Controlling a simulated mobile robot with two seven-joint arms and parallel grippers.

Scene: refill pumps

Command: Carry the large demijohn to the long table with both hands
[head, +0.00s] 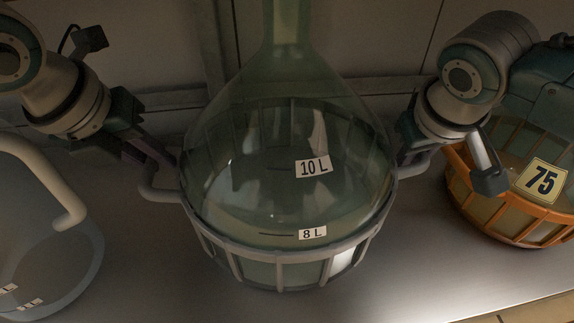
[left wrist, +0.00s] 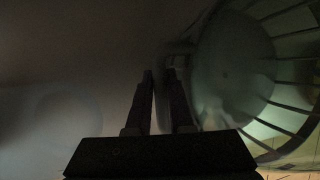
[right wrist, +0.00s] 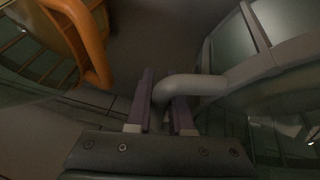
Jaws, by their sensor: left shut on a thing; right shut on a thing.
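The large demijohn (head: 285,145) is a green glass vessel with a narrow neck, "10 L" and "8 L" labels, and a grey ribbed basket with a handle on each side. It stands upright in the middle of the head view; I cannot tell whether its base touches the grey surface. My left gripper (head: 168,163) is shut on the left handle (head: 158,192). In the dark left wrist view the fingers (left wrist: 162,95) reach that handle beside the basket. My right gripper (right wrist: 163,105) is shut on the right handle (right wrist: 190,87), which passes between its fingers. The long table cannot be made out.
A grey surface (head: 400,270) lies under the vessels. A clear jug (head: 60,265) with a pale handle stands close at the left. An orange-basketed vessel (head: 500,218) with a "75" label stands close at the right. A panelled wall (head: 380,40) is behind.

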